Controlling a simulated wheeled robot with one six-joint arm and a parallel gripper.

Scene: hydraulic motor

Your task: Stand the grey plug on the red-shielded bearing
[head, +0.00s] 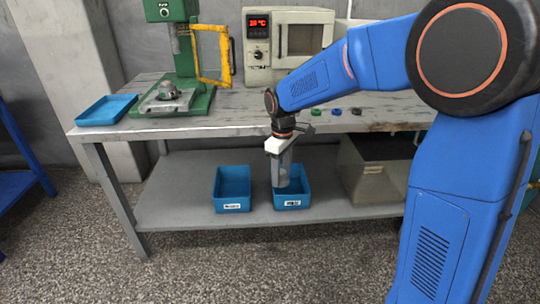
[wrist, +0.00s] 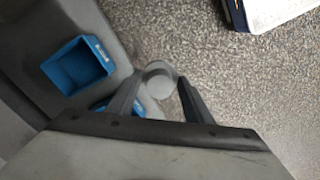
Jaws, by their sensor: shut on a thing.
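My gripper (head: 281,175) points down in front of the lower shelf, over the right blue bin in the head view. It is shut on the grey plug, a small pale grey round piece that shows between the two dark fingers (wrist: 160,95) in the wrist view, where the plug (wrist: 159,78) sits at the fingertips. In the head view the plug is hard to tell apart from the grey fingers. I cannot make out the red-shielded bearing in either view; small green (head: 317,111), blue (head: 337,111) and dark (head: 357,111) rings lie on the bench top.
A left blue bin (head: 232,204) and a right blue bin (head: 292,206) stand on the lower shelf (head: 185,197). On the bench (head: 225,122) are a blue tray (head: 106,110), a green press (head: 182,60) and an oven (head: 285,40). A grey crate (head: 375,180) stands right.

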